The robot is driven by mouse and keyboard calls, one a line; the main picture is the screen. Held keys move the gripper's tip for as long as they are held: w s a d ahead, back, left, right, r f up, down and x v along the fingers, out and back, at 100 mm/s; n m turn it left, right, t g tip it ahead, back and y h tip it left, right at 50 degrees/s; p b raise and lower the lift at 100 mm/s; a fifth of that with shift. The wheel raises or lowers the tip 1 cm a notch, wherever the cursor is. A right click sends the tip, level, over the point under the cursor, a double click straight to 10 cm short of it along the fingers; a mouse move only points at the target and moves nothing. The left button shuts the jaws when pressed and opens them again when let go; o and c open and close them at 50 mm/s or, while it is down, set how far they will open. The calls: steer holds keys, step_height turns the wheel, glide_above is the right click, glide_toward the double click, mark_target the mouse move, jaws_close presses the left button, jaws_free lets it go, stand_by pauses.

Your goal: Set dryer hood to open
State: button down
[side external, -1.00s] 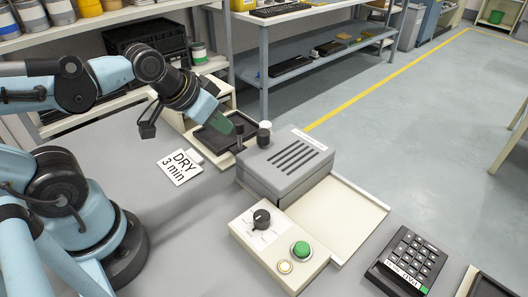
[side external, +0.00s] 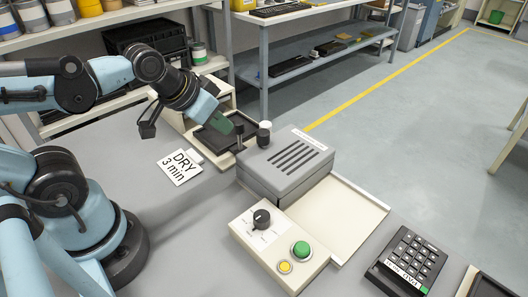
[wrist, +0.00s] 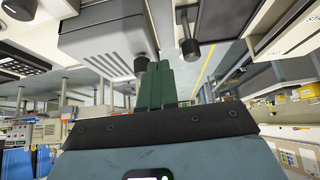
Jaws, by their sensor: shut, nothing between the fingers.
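The dryer hood (side external: 285,160) is a grey box with dark slots on top, sitting low over a cream base (side external: 345,215). In the wrist view the hood (wrist: 100,42) is at upper left. A dark knob (side external: 264,134) with a pale top stands at its back left corner; a dark knob at the hood's edge also shows in the wrist view (wrist: 141,64). My gripper (side external: 228,127) has green fingers, shut and empty, left of the hood and near a black upright post (side external: 240,140). Its fingers (wrist: 166,80) also show in the wrist view. Contact cannot be told.
A control box (side external: 278,245) with a black dial, green button and lit yellow button stands in front. A DRY 3 min card (side external: 180,167) lies at left. A dark tray (side external: 215,137) sits below my gripper. A keypad (side external: 408,260) is at lower right.

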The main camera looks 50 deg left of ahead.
stand_by(0.3)
steer(key=c, duration=1.7)
jaws_free()
steer(key=o, duration=0.3)
steer(key=shift+w+r, duration=0.2)
steer(key=shift+r, duration=0.05)
steer(key=o, duration=0.6)
steer(key=w+r+n+g, duration=0.1)
steer(key=w+d+r+g, duration=0.1)
steer(key=r, duration=0.1)
steer(key=shift+w+r+n+g, duration=0.15)
steer(key=shift+w+n+g, duration=0.15)
steer(key=shift+n, duration=0.1)
step_height(320, 180, up, 4)
steer(key=n+g, duration=0.4)
steer(key=g, duration=0.1)
glide_above(263, 131)
step_height(263, 131, down, 12)
steer(key=shift+f, duration=0.1)
jaws_close()
